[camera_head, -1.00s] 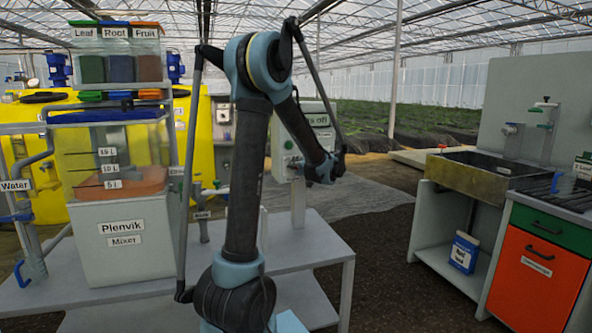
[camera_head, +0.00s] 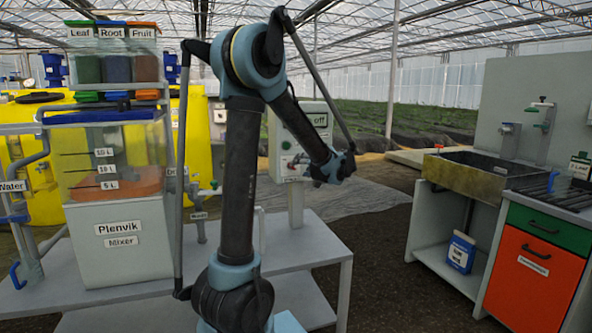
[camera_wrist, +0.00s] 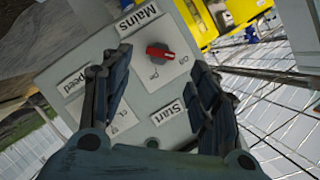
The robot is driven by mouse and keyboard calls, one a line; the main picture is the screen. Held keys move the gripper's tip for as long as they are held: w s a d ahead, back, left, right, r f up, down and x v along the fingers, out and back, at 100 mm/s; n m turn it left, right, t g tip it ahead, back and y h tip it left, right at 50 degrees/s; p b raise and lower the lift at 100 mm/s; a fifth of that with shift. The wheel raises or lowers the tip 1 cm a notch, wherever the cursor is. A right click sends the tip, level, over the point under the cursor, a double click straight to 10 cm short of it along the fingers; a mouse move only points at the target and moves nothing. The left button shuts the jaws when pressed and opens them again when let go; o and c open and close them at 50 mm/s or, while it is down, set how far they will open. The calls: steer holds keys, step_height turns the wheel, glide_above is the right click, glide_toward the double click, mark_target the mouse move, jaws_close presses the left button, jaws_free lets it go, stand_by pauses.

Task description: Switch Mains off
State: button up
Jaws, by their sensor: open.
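The Mains switch (camera_wrist: 160,52) is a red rotary handle on a grey control box (camera_wrist: 135,80) in the wrist view, below the "Mains" label (camera_wrist: 138,20). An "off" marking and another small marking show near it, and the handle lies roughly across the picture, tilted slightly. My gripper (camera_wrist: 160,85) is open, its two fingers on either side of the panel face, with the red handle between and beyond the fingertips, apart from them. In the head view the grey control box (camera_head: 275,140) stands on a post, partly hidden behind my arm; my gripper (camera_head: 335,168) is in front of its right side.
"Start" (camera_wrist: 167,112) and "Speed" (camera_wrist: 72,82) labels share the panel; the controls near them are partly hidden by the fingers. The Plenvik mixer (camera_head: 120,240) stands on the bench at left. A sink (camera_head: 480,175) and cabinet (camera_head: 535,265) stand at right, with open floor between.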

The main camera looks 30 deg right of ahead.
steer(key=shift+v, duration=2.7)
